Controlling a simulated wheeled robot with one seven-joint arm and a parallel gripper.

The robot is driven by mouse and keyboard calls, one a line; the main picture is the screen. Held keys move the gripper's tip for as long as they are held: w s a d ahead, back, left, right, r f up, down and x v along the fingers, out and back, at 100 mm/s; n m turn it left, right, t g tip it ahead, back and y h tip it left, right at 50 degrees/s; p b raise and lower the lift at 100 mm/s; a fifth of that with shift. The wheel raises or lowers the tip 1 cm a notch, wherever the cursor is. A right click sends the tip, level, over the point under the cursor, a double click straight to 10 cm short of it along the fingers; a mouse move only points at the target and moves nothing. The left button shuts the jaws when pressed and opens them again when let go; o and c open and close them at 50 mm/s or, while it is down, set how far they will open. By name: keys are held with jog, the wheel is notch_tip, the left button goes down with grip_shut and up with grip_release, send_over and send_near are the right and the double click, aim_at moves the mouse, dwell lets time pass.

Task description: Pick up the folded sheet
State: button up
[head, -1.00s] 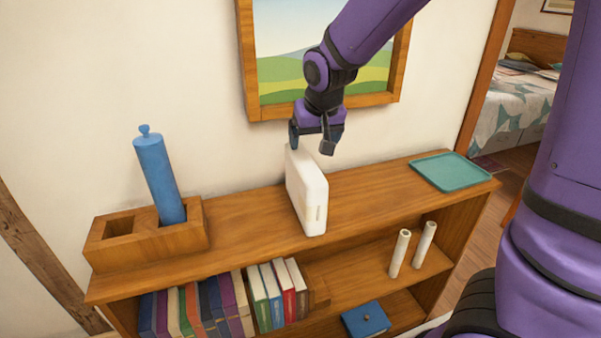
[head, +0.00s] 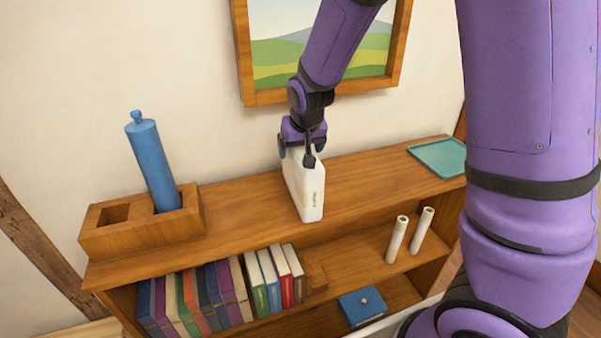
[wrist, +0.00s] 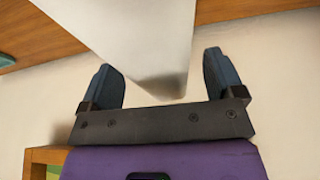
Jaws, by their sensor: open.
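A white slab-like block (head: 309,192) with rounded edges and small dark marks on its end stands upright on the shelf top; it is the likeliest folded sheet, though I cannot confirm it is cloth. My gripper (head: 297,156) is over its back upper part, with one finger on each side. In the wrist view the pale block (wrist: 135,40) reaches between the two open fingers of my gripper (wrist: 160,78), with a gap visible beside each finger. The block's rear part is hidden behind the gripper.
A wooden holder (head: 105,240) with a blue cylinder (head: 155,165) stands left on the shelf top (head: 250,215). A teal tray (head: 440,156) lies right. Below are books (head: 205,300), two white tubes (head: 397,240) and a blue box (head: 363,306). A framed picture (head: 243,60) hangs behind.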

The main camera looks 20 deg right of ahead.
jog(key=shift+x, duration=1)
jog(key=c, duration=1.6)
grip_shut()
jog(key=shift+r, duration=0.2)
